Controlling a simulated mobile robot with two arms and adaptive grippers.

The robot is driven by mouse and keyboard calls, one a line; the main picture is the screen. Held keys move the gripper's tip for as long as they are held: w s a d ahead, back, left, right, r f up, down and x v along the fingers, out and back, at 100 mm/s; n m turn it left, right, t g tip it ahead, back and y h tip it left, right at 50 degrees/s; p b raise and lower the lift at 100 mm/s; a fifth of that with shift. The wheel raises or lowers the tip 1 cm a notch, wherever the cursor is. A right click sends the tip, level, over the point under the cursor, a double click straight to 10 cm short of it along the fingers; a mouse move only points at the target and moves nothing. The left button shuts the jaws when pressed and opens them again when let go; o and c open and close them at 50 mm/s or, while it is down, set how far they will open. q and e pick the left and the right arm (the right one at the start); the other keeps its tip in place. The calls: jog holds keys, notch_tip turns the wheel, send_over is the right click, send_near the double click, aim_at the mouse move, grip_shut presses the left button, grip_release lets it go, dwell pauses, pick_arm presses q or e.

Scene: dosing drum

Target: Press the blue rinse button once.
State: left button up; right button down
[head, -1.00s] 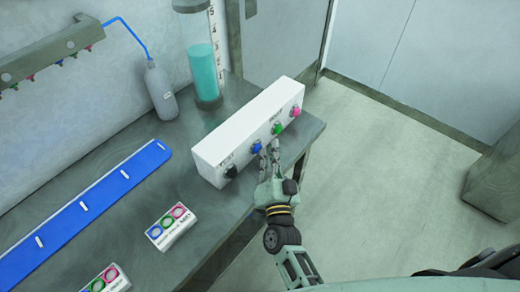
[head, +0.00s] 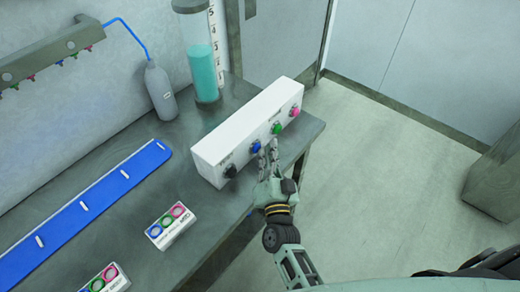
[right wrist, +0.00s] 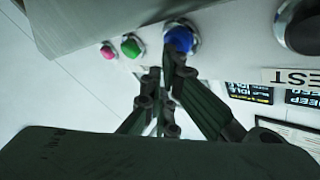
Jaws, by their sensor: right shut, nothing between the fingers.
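The blue rinse button (head: 256,147) sits on the front face of a white control box (head: 245,128), between a black knob (head: 231,171) and a green button (head: 277,128). My right gripper (head: 268,150) is shut and empty in front of the box, its fingertips just right of the blue button. In the right wrist view the blue button (right wrist: 180,38) is right ahead, and one fingertip overlaps its lower edge. I cannot tell whether finger and button touch. My left gripper is not in view.
A pink button (head: 294,111) is at the box's far end. A cylinder of teal liquid (head: 205,70) and a grey bottle (head: 160,92) stand behind. A blue strip (head: 95,205) and small cards (head: 170,226) lie on the table. Open floor is at right.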

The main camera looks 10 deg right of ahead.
jog(key=shift+w+a+r, duration=0.15)
jog(key=shift+r, duration=0.2)
jog(key=shift+s+p, duration=0.2)
jog(key=shift+p, duration=0.1)
jog(key=shift+d+f, duration=0.1)
jog(key=shift+d, duration=0.2)
jog(key=shift+s, duration=0.1)
jog(key=shift+s+d, duration=0.15)
jog(key=shift+s, duration=0.05)
jog(key=s+d+p, duration=0.1)
jog(key=s, duration=0.1)
jog(key=s+d, duration=0.2)
jog(key=shift+f+p, duration=0.1)
jog(key=shift+p, duration=0.25)
jog(key=shift+w, duration=0.1)
dwell(0.3)
